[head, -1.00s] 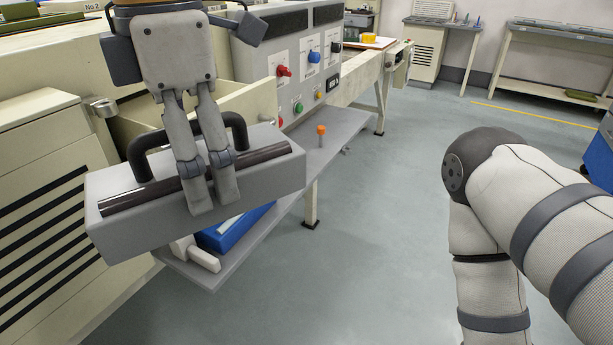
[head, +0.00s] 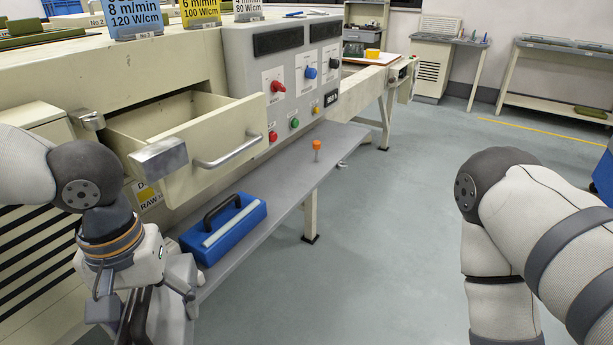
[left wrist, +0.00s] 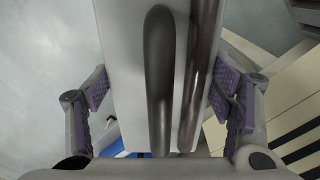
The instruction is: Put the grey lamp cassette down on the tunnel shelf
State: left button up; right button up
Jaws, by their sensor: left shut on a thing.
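The grey lamp cassette, with its black handle and dark tube, fills the middle of the left wrist view (left wrist: 122,50). My left gripper has a finger on each side of it (left wrist: 165,95) and is shut on it. In the head view my left gripper (head: 150,300) is low at the left edge, left of and nearer than the shelf. The grey tunnel shelf (head: 275,205) runs along the front of the cream machine. My right gripper is out of view; only my right arm shows.
A blue case (head: 222,238) with a black handle and white tube lies on the shelf's near part. An orange-topped peg (head: 317,148) stands farther along. An open drawer (head: 205,150) juts out above the shelf. The shelf between blue case and peg is bare.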

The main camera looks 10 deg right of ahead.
aim_at(346, 138)
jog(key=i+l, duration=0.15)
jog(key=l, duration=0.15)
jog(key=i+l, duration=0.15)
jog(key=l, duration=0.2)
jog(key=i+l, duration=1)
jog(key=l, duration=0.15)
jog(key=i+l, duration=0.15)
jog(key=i, duration=0.3)
jog(key=i+l, duration=0.1)
jog(key=i, duration=0.4)
